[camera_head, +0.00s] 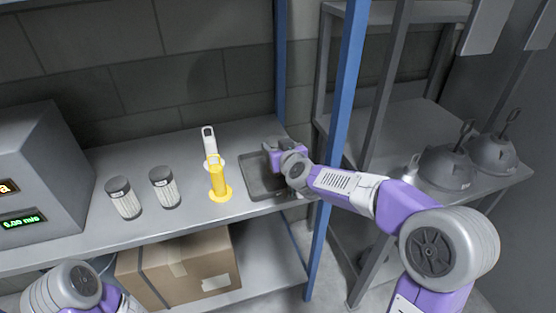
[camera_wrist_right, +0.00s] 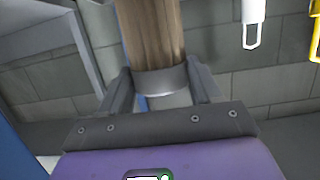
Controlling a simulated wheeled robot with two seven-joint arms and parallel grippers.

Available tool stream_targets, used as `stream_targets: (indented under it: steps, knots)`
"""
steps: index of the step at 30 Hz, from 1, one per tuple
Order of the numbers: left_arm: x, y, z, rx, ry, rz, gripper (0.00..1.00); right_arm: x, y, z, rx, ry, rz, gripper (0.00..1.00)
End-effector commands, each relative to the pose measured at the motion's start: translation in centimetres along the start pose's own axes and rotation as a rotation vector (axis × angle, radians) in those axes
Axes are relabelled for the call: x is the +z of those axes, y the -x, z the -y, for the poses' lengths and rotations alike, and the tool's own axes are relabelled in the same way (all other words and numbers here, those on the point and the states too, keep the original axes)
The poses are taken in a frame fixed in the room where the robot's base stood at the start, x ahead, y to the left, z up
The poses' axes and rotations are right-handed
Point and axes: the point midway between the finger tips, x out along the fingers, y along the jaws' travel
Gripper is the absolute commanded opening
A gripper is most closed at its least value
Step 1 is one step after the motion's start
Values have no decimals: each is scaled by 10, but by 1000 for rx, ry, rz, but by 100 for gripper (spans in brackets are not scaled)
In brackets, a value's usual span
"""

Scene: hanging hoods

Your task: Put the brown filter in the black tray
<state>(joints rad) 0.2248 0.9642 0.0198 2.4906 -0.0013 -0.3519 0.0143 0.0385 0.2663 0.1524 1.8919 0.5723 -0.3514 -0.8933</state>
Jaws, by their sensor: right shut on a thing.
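My right gripper (camera_head: 272,152) is over the back part of the black tray (camera_head: 262,186), which lies on the shelf beside the blue post. In the right wrist view, my right gripper (camera_wrist_right: 160,85) is shut on the brown filter (camera_wrist_right: 152,35), a brown cylinder with a grey end band between the fingers. In the head view the brown filter is hidden by the gripper and wrist. I cannot tell whether it touches the tray floor. Part of my left arm shows at the bottom left of the head view; its gripper is out of view.
A yellow hooked stand (camera_head: 218,180) and a white one (camera_head: 208,145) stand just left of the tray. Two filters with dark caps (camera_head: 124,200) (camera_head: 164,190) stand further left, near a grey display box (camera_head: 40,175). A blue post (camera_head: 340,120) rises right of the tray.

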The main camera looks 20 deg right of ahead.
Motion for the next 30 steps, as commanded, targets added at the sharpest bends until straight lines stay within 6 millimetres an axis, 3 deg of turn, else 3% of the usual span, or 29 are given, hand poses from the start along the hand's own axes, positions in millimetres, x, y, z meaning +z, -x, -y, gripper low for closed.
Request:
stream_targets:
  steps: [1, 5, 16, 17, 18, 22, 30]
  knots:
    - [0, -8, 3, 0, 0, 0, 43, 12, -4, 0, 1, 1, 2, 6]
    - [-1, -18, 7, 0, 0, 0, 43, 27, -8, 0, 0, -1, 3, 6]
    - [-1, -19, 7, 0, 0, 0, 43, 28, -9, 0, 0, 1, 1, 6]
    - [-1, -18, 7, 0, 0, 0, 43, 29, -9, 0, -1, 0, 3, 67]
    - [-1, -18, 7, 0, 0, 0, 43, 28, -8, 0, -1, 0, 3, 73]
    - [-1, -18, 7, 0, 0, 0, 43, 28, -8, 0, -1, 0, 3, 90]
    - [-1, -17, 6, 0, 0, 0, 43, 27, -8, 0, 0, 0, 2, 90]
